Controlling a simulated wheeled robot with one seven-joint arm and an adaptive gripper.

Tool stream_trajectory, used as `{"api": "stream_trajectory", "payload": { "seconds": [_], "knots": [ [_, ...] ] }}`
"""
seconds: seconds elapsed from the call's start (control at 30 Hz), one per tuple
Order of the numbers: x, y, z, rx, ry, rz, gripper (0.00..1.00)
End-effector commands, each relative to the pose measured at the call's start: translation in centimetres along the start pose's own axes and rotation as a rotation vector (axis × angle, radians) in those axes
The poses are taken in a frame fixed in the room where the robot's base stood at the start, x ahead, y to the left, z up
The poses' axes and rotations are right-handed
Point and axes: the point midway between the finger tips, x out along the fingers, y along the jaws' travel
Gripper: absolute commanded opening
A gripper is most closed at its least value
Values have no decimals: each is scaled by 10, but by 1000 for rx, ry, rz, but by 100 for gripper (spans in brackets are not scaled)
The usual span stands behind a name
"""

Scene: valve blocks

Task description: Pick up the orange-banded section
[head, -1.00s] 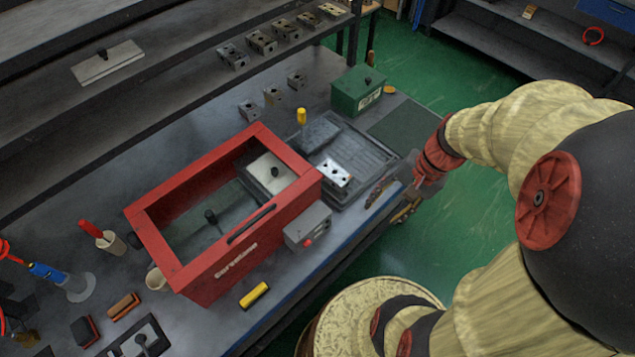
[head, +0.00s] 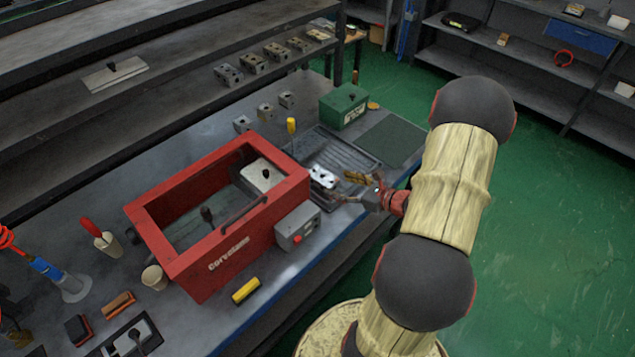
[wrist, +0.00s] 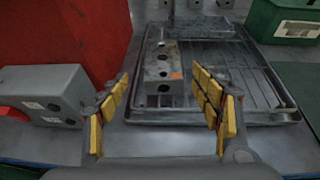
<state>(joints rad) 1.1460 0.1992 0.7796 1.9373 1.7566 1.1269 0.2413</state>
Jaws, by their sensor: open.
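A grey metal valve block with round holes, the orange-banded section (wrist: 163,64), sits at the left side of the drip tray in the wrist view. A small orange mark shows on its right side. In the head view the section (head: 323,177) looks pale and its orange is not clear. My gripper (head: 349,188) is at the bench's front edge, just in front of the block. In the wrist view my gripper (wrist: 161,92) is open, its yellow-padded fingers apart to the left and right of the block's line, with nothing between them.
The ribbed tray (wrist: 265,85) has a raised rim. A red cabinet (head: 222,262) and grey switch box (head: 298,228) stand left of it. A green box (head: 343,106) and yellow-topped handle (head: 291,126) are behind. Several similar blocks (head: 265,113) stand farther back.

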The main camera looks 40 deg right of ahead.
Motion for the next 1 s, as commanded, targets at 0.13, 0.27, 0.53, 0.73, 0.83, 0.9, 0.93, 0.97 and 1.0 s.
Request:
{"api": "stream_trajectory", "payload": {
  "seconds": [0.13,0.27,0.53,0.73,0.83,0.9,0.93,0.97,1.0],
  "knots": [
    [17,1,-1,-2,1,4,65],
    [30,-1,0,-2,0,4,65],
    [66,-4,2,-2,1,4,65],
    [72,-4,3,-2,1,3,65],
    [72,-4,4,-2,1,3,65],
    [72,-4,4,-2,1,3,63],
    [72,-4,4,-2,1,3,61],
    [72,-4,4,-2,1,3,59],
    [72,-4,4,-2,1,3,57]
  ]
}}
